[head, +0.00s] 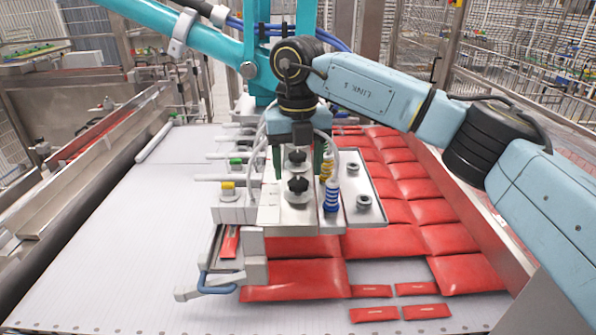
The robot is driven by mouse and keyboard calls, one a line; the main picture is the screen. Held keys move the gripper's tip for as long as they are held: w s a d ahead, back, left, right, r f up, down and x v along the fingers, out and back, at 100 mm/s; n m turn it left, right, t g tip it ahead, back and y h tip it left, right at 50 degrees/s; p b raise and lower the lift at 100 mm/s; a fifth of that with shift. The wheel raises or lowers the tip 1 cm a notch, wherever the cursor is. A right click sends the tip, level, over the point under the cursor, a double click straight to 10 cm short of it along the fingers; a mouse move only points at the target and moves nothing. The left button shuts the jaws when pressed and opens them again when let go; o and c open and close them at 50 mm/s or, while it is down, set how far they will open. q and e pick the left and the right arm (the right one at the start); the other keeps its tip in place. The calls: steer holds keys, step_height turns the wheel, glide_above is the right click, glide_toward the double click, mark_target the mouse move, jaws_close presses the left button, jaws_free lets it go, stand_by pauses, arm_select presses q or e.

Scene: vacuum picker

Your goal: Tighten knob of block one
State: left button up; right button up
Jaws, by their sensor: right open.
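A grey metal block (285,215) of the vacuum picker carries two black star-shaped knobs, a near knob (297,188) and a far knob (296,157). My right gripper (298,168) points down over the block from above. Its green fingers are spread to either side of the far knob and look apart from it; I cannot tell the exact height. The gripper is empty. The near knob lies in front of the fingers and is clear. No label shows which block is block one. My left gripper is not in view.
A blue spring cup (331,195) and a yellow one (326,167) stand close right of the knobs. Valves with a yellow cap (228,188) stand at left. Red packets (420,205) cover the conveyor at right. The white belt (110,235) at left is clear.

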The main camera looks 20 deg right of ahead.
mark_target(297, 180)
step_height(297, 180, up, 12)
steer(key=shift+f, duration=0.25)
